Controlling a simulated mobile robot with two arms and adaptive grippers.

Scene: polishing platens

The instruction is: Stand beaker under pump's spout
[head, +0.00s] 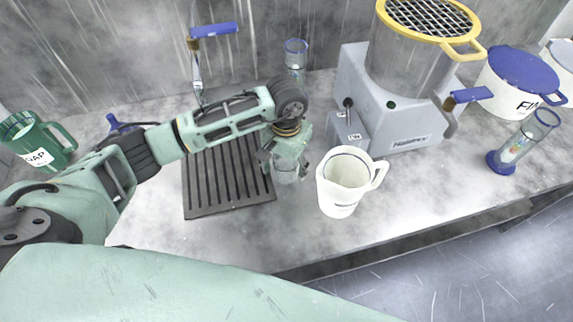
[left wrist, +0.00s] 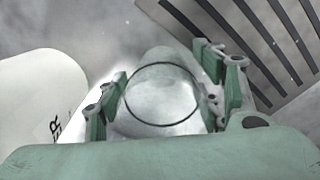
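A clear glass beaker (head: 286,174) is at the right edge of the slotted drain grate, upright. My left gripper (head: 287,160) comes down over it from above, with one finger on each side. In the left wrist view the round rim of the beaker (left wrist: 162,94) lies between the two fingers (left wrist: 163,100), which appear to touch it on both sides. Whether its base touches the bench is hard to tell. A tap-like spout with a blue lever (head: 213,30) stands behind the grate; I cannot tell whether it is the pump. My right gripper is out of view.
A white jug (head: 340,187) stands close to the right of the beaker. A grey machine (head: 390,110) with a yellow-rimmed mesh top is behind it. The slotted grate (head: 228,185) lies left of the beaker. A glass cylinder (head: 296,55) stands at the back.

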